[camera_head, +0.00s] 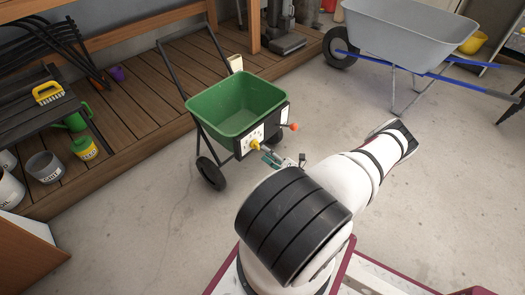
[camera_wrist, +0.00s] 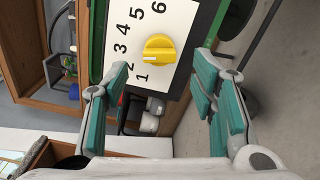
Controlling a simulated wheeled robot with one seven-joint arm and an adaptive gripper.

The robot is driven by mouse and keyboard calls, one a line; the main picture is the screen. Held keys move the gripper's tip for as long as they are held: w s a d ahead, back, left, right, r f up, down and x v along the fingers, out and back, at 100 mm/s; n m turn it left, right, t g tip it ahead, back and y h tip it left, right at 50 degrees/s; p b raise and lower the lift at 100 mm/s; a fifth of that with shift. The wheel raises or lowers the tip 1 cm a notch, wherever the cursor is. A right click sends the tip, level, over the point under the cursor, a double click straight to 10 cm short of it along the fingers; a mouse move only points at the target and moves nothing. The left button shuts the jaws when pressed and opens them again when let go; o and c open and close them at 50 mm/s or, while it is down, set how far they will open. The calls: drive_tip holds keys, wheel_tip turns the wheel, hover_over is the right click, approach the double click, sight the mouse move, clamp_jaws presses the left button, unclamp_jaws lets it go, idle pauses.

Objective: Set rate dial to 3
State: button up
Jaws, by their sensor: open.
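The rate dial (camera_wrist: 160,49) is a yellow round knob with a raised ridge, on a white plate (camera_wrist: 178,18) numbered 1 to 6. In the wrist view the ridge lies roughly level across the picture, its left end towards the 3. The dial also shows in the head view (camera_head: 255,144), on the front of the green spreader (camera_head: 235,105). My gripper (camera_wrist: 162,88) is open, with teal-padded fingers left and right of the dial in the picture. No contact with the dial is visible. My gripper also shows in the head view (camera_head: 272,158), close to the dial.
The spreader's black wheel (camera_head: 211,173) rests on the concrete floor. A wooden deck (camera_head: 135,105) with tins lies left, and a grey wheelbarrow (camera_head: 405,35) stands back right.

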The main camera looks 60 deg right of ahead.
drive_tip(key=v, duration=0.8)
drive_tip(key=shift+s, duration=0.25)
